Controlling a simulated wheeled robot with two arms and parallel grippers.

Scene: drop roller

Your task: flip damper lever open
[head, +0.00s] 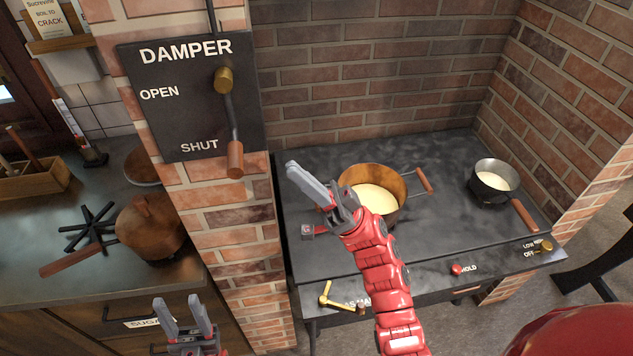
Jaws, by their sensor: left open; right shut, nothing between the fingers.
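The damper plate (185,125) is a black panel on the brick pillar, marked DAMPER, OPEN and SHUT. Its lever (232,120) turns on a brass pivot (223,80) and hangs down, with its wooden handle (235,159) at the lower right, beside the SHUT mark. My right gripper (299,175) is shut and empty, in front of the stove, to the right of the handle and apart from it. My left gripper (180,305) is open and empty, low in the picture in front of the drawers, well below the lever.
A copper pot (388,207) of pale liquid stands on the stove behind my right arm. A small dark saucepan (482,195) is at the right. A lidded copper pan (150,230) and a black trivet (88,228) are on the left counter. Brick walls enclose the stove.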

